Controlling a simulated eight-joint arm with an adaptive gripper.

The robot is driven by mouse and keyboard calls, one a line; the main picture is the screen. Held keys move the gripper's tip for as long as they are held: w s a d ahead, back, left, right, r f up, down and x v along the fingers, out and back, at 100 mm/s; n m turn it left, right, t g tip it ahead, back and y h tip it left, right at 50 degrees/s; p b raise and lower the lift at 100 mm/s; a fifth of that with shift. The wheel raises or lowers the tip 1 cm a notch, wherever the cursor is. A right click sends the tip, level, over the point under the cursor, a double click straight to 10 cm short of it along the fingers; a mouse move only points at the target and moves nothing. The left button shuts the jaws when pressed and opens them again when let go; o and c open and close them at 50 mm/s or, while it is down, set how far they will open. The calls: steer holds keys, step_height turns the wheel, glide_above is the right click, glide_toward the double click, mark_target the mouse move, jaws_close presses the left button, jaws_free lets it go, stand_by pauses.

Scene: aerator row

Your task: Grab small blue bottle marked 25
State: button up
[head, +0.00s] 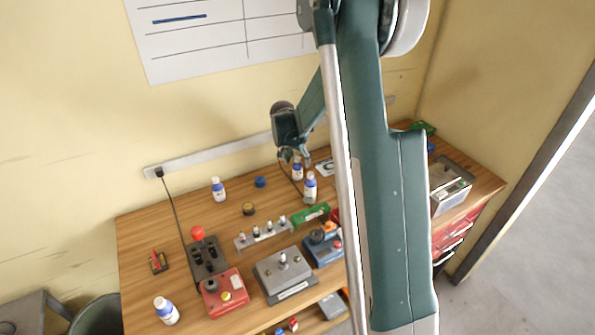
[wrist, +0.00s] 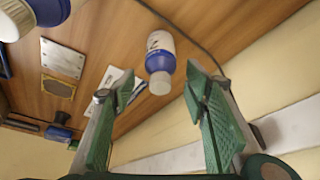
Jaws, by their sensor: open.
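A small white bottle with a blue band (head: 297,170) stands near the back of the wooden bench. In the wrist view the bottle (wrist: 160,56) lies ahead, framed between my fingertips, its pale cap toward me; its label mark is too small to read. My gripper (head: 296,156) is open and empty, just above and behind it, and in the wrist view its green-padded fingers (wrist: 152,88) stand wide apart without touching it. A similar bottle (head: 310,188) stands close in front. More such bottles stand at the back left (head: 218,190) and front left (head: 167,312).
A grey power strip (head: 215,157) runs along the wall behind, with a dark cable. A row of metal fittings (head: 263,234), control boxes (head: 285,275) and a green box (head: 311,215) fill the bench's middle. A clear bin (head: 450,190) stands at right.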

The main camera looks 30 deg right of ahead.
mark_target(300, 165)
steer(key=shift+f, duration=0.1)
stand_by(0.3)
steer(key=shift+x, duration=2.6)
steer(key=shift+a, duration=0.1)
steer(key=c, duration=1.1)
